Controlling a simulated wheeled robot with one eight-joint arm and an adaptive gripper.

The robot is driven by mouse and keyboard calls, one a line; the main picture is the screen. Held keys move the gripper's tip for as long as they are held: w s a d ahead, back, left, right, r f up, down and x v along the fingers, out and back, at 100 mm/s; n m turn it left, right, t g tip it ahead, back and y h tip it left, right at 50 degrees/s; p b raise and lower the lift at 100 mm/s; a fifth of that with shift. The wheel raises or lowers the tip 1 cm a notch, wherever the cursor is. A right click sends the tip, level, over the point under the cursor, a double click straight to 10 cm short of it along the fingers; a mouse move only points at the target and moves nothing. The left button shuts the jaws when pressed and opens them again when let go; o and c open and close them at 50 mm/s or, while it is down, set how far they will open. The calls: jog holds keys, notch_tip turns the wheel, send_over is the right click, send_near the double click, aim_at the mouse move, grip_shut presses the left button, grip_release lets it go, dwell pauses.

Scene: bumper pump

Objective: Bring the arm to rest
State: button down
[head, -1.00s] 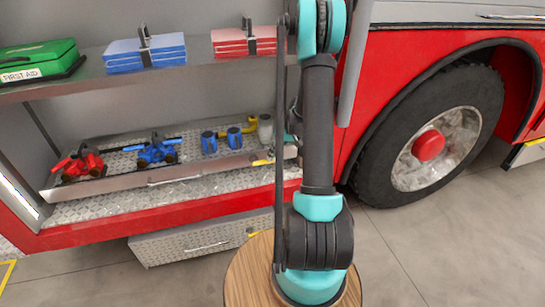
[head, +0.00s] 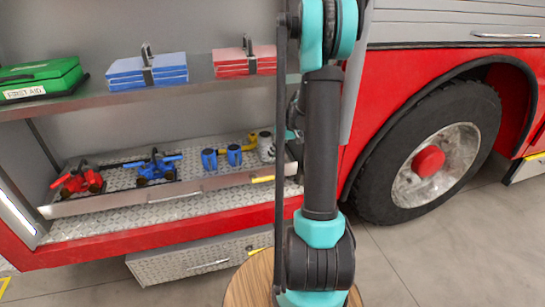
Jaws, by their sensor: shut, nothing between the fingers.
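My own arm (head: 321,150) stands nearly upright in the middle of the head view, with dark links and teal joints. Its lower joint is at the bottom of the picture, and its upper joint is cut by the top edge. Part of a dark and teal link shows behind it, over the right end of the open tray. My gripper cannot be made out; it is hidden behind the arm or outside the picture. Nothing is seen held.
A red fire truck with a large wheel (head: 427,160) stands close behind. Its upper shelf holds a green first aid box (head: 40,79), a blue case (head: 147,71) and a red case (head: 245,60). The tray (head: 172,198) below holds red and blue fittings. A round wooden top (head: 250,283) lies beneath.

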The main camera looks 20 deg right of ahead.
jog(key=s+a+r+m+t+h, duration=0.1)
jog(key=s+a+h, duration=0.1)
jog(key=s, duration=1.1)
jog(key=s+a+r+m+t+h, duration=0.1)
jog(key=s+a+t+h, duration=0.1)
jog(key=s, duration=1.2)
jog(key=shift+a+r+h, duration=0.35)
jog(key=shift+a+h, duration=0.15)
jog(key=shift+a, duration=0.65)
